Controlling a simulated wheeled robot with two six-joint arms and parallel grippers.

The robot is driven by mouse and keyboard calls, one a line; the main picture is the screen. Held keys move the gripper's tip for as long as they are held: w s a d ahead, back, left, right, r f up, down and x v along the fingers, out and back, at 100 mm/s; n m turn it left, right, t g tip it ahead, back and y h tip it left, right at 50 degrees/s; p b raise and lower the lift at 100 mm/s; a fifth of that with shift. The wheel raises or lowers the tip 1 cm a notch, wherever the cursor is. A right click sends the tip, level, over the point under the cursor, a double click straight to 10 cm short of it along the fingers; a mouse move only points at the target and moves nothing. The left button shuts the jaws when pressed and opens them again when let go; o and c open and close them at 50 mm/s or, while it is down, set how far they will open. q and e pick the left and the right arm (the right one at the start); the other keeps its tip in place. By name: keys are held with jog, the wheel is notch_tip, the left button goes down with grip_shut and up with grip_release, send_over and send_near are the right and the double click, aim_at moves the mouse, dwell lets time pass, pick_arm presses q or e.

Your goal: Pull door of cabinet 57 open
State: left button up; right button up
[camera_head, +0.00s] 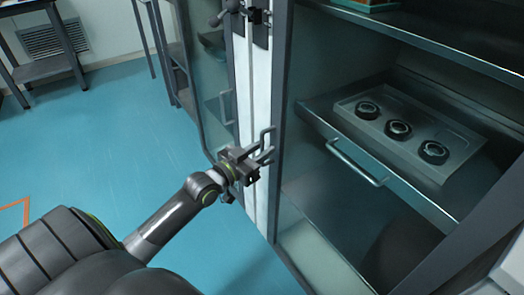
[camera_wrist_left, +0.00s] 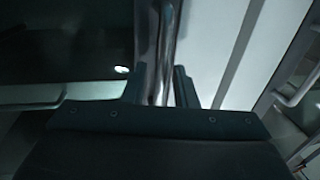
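A tall cabinet (camera_head: 283,120) with a dark frame fills the right half of the head view. Its inside is visible, with shelves and a tray; no number 57 is readable. A grey metal door handle (camera_head: 267,142) stands out near its left edge, beside white strips. My left gripper (camera_head: 256,160) is at this handle. In the left wrist view the shiny handle bar (camera_wrist_left: 158,55) runs between the two fingers (camera_wrist_left: 160,92), which appear closed against it. How far the door stands from its frame is unclear. My right gripper is not in view.
Inside the cabinet a tray (camera_head: 378,125) holds three dark round parts (camera_head: 397,129) above a drawer-like front with a bar handle (camera_head: 357,163). Another glass-fronted cabinet (camera_head: 205,75) stands to the left. The blue floor (camera_head: 110,140) is clear on the left, with a dark table (camera_head: 45,68) at the back.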

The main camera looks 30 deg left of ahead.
pick_arm(q)
jog(key=shift+w, duration=0.2)
grip_shut()
jog(key=shift+s, duration=0.15)
dwell(0.3)
